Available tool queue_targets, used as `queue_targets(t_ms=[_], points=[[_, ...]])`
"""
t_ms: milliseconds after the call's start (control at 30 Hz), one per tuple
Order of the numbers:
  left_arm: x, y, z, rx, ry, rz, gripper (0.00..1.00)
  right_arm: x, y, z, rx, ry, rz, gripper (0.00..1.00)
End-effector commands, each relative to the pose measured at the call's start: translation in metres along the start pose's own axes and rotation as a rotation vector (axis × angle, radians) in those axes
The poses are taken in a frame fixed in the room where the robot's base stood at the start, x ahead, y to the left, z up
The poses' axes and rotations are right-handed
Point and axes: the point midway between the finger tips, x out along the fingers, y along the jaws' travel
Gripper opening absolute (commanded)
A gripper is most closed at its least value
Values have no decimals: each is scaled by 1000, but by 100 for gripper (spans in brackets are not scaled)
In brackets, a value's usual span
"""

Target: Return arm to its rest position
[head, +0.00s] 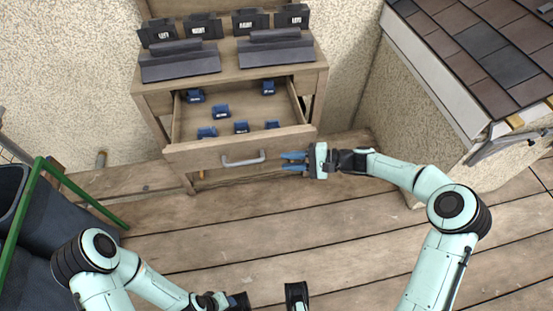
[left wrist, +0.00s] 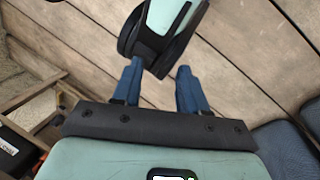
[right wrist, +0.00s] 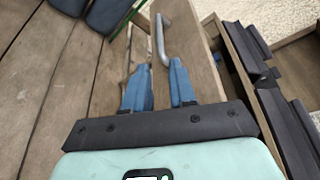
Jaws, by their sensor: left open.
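My right gripper (head: 284,162) is open and empty, just to the right of the metal handle (head: 243,160) on the wooden drawer (head: 195,151). In the right wrist view the handle (right wrist: 160,38) lies ahead of the two blue fingers (right wrist: 153,68), and they appear apart from it. The drawer is pulled out and holds several small blue items (head: 221,111). My left gripper is low in the head view, its fingers hardly visible. In the left wrist view its blue fingers (left wrist: 157,76) are spread apart with nothing held between them.
The wooden cabinet (head: 320,75) carries dark ridge pieces (head: 180,62) and black labelled boxes (head: 250,20). A tiled roof section (head: 485,42) stands at the right. A green-railed cart (head: 35,215) is at the left. The plank floor (head: 330,225) between is largely clear.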

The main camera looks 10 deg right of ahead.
Motion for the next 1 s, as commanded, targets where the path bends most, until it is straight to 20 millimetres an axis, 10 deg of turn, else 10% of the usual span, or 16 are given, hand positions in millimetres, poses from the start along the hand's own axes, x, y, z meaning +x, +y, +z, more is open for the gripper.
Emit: queue_targets(t_ms=[700,867,1000], points=[[-4,1,2,0,-6,0,43,-3,7,1,8,5,21,25],[-27,7,9,2,-22,0,43,16,66,12,55,61,195,25],[-58,16,19,3,-54,-1,43,23,162,42,62,137,483,25]])
